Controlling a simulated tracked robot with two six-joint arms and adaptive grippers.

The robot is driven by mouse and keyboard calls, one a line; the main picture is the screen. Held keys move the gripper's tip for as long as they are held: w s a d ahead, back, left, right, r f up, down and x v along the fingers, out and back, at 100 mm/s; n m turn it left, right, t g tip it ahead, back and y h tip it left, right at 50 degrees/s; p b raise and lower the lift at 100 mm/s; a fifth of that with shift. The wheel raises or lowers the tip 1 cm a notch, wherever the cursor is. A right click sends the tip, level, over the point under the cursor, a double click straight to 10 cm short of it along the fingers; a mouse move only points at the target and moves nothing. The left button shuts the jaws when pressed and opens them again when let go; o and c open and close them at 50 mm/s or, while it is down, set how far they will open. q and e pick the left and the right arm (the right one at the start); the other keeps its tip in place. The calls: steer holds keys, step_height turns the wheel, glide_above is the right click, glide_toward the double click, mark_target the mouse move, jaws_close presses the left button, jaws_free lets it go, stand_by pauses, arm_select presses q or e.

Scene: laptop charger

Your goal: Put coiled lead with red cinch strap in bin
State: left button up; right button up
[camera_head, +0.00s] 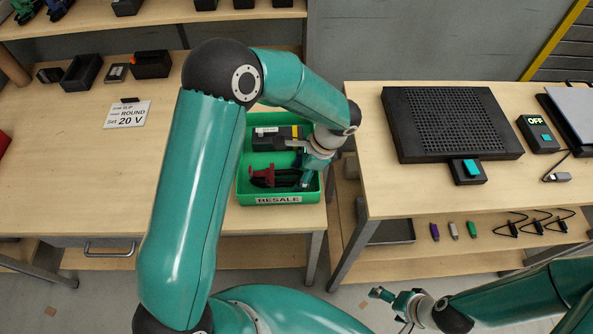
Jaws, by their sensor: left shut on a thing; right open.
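The green bin (244,190), labelled RESALE, stands at the right front of the left table. The dark coiled lead (286,180) with its red cinch strap (262,176) is inside the front part of the bin. My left gripper (304,182) reaches down into the bin at the lead's right end and is shut on it. The arm hides part of the bin's right side. I cannot tell whether the lead touches the bin floor. My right gripper (382,294) is open and empty, low in front of the right table.
A black box with a yellow part (275,134) lies in the back of the bin. A black grid plate (450,122) and an OFF box (538,134) sit on the right table. Several small sticks and black leads (538,224) lie on the shelf below. A 20 V card (127,114) stands left.

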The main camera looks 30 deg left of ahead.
arm_select(q)
steer(key=o, duration=1.3)
steer(key=shift+c, duration=0.2)
steer(key=shift+r, duration=0.1)
steer(key=b+v, duration=0.1)
steer(key=v, duration=1.1)
steer(key=shift+a, duration=0.1)
